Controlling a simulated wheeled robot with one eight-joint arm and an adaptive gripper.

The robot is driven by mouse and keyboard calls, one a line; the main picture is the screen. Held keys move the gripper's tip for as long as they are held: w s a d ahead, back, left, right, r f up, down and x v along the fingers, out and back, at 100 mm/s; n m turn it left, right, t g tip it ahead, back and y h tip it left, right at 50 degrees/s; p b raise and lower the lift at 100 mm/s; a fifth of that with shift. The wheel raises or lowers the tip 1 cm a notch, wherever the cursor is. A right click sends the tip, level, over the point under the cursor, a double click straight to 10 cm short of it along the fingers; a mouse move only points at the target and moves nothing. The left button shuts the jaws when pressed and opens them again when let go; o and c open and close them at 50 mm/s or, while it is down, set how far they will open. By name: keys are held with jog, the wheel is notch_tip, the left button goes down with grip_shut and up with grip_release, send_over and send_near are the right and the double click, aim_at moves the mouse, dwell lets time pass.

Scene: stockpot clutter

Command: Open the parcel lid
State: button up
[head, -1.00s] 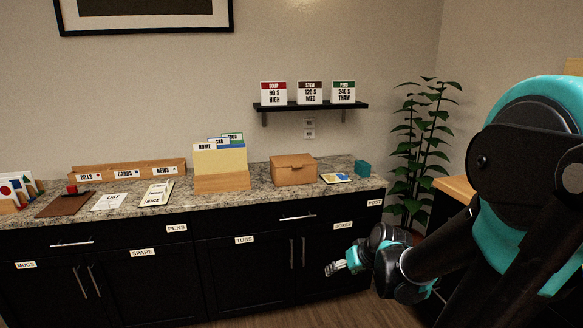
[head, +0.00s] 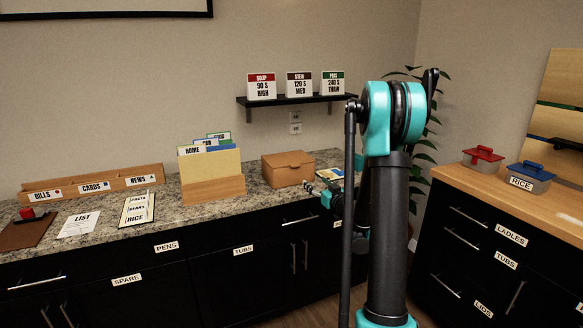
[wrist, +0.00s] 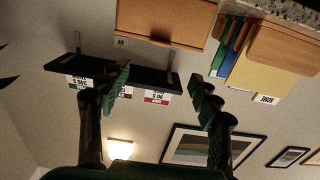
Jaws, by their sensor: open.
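The parcel is a brown cardboard box (head: 287,170) with its lid shut, on the granite counter in the head view. Its side also shows at the top of the upside-down wrist view (wrist: 165,22). My gripper (head: 310,188) is just in front of the parcel's right end in the head view, close to it; I cannot tell whether it touches. In the wrist view the two fingers (wrist: 160,88) stand wide apart with nothing between them. The parcel lies beyond the fingertips there.
A wooden file holder (head: 212,187) with cards stands left of the parcel. A black wall shelf (head: 300,99) with label cards hangs above. A wooden-topped counter (head: 520,200) stands at right.

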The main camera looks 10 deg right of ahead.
aim_at(297, 166)
jog(key=x, duration=1.7)
jog(key=shift+w, duration=0.15)
grip_shut()
